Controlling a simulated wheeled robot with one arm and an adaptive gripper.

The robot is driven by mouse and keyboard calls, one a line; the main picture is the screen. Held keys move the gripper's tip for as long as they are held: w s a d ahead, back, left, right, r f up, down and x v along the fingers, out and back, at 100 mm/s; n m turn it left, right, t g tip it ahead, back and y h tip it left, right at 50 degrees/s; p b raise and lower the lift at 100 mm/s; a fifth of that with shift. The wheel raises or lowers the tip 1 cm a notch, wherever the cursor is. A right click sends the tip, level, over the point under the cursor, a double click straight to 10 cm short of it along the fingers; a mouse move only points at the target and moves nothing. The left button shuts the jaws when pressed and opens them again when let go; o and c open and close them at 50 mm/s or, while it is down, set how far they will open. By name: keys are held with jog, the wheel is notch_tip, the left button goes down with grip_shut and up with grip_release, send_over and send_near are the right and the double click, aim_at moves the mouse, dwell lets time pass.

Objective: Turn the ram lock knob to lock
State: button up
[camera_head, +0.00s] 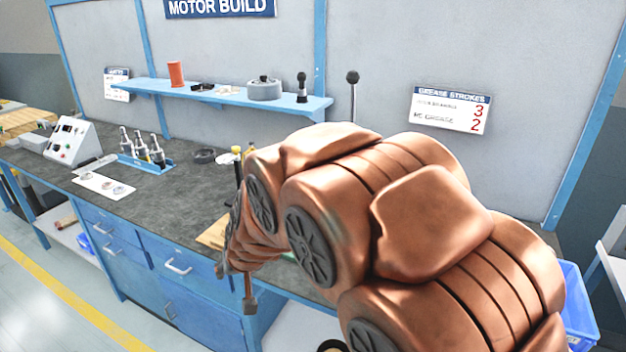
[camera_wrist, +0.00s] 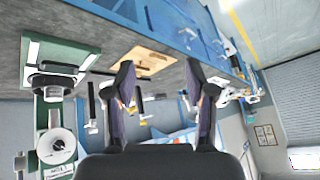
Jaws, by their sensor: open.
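My gripper (camera_wrist: 161,80) is open in the wrist view, with its two dark fingers apart and nothing held between them. A green press-like machine (camera_wrist: 40,110) stands at the left of that view, which is turned upside down. It has a black round part (camera_wrist: 52,82) and a pale round part (camera_wrist: 56,147), both left of the fingers and apart from them. I cannot tell which part is the ram lock knob, or its setting. In the head view my copper arm hides most of the machine; a lever with a black ball (camera_head: 353,77) rises behind it.
The dark bench top (camera_head: 60,163) holds a bottle rack (camera_head: 146,163), a control box (camera_head: 72,140) and a white card with rings (camera_head: 103,186). A blue shelf (camera_head: 215,97) runs along the back wall. A wooden board (camera_wrist: 146,62) lies beyond the fingers.

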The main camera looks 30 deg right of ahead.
jog(key=w+d+r+m+t+h+p, duration=0.1)
jog(key=w+d+m+t+h, duration=0.4)
jog(key=w+d, duration=0.7)
jog(key=w+d+r+g+h+p, duration=0.1)
jog(key=w+d+r+h, duration=0.1)
jog(key=d+h, duration=0.3)
jog(key=w+d+r+m+g+h+p, duration=0.1)
jog(key=d+h, duration=0.4)
jog(key=d, duration=0.8)
jog(key=shift+w+r+p, duration=0.35)
jog(key=shift+p, duration=0.4)
jog(key=shift+d, duration=0.1)
jog(key=shift+c, duration=0.3)
grip_shut()
